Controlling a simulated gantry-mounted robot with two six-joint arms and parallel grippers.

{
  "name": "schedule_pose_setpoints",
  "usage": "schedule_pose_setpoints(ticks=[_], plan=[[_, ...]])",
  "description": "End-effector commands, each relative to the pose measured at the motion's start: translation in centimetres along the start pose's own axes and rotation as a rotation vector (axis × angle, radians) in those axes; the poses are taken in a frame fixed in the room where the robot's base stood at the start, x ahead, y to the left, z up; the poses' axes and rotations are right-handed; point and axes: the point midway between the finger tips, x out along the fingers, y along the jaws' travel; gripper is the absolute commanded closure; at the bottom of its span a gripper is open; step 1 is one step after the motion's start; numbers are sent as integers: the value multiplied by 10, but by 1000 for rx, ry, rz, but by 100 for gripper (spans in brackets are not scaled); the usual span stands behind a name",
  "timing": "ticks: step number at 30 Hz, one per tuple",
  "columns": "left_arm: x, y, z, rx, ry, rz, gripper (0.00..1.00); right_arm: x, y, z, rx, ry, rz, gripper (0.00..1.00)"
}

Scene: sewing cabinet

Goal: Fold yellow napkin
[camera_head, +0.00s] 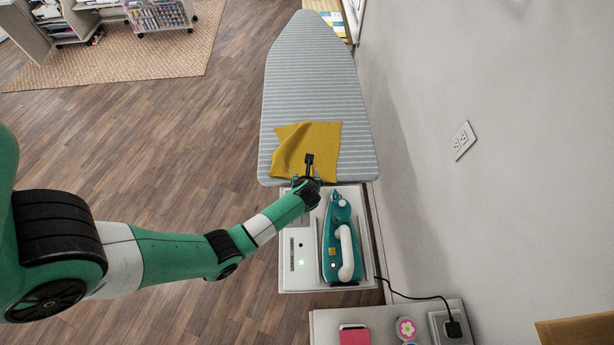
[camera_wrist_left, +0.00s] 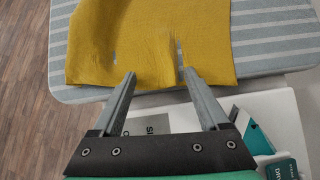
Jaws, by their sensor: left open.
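The yellow napkin (camera_head: 322,136) lies on the near end of the striped ironing board (camera_head: 312,70). Its left part looks raised or creased, with a curved edge. In the left wrist view the napkin (camera_wrist_left: 150,35) has soft wrinkles, and its near edge lies by my fingertips. My left gripper (camera_head: 308,160) is over the napkin's near edge. In the left wrist view its fingers (camera_wrist_left: 160,75) are apart with nothing seen held between them. I cannot tell whether the fingertips touch the cloth. My right gripper is in neither view.
A teal iron (camera_head: 336,243) with a white handle rests on a white station (camera_head: 299,244) just near the board. A wall (camera_head: 480,80) runs along the right. The far part of the board is clear. A cabinet top (camera_head: 325,320) with a pink item stands nearer.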

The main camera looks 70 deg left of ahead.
Motion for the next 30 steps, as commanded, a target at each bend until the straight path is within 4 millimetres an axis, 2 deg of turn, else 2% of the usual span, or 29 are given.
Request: schedule_pose_setpoints(ticks=[2,24,30], plan=[[0,1,-2,1,3,2,33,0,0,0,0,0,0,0],[1,1,-2,1,5,3,100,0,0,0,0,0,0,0],[1,1,-2,1,5,2,100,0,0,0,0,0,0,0]])
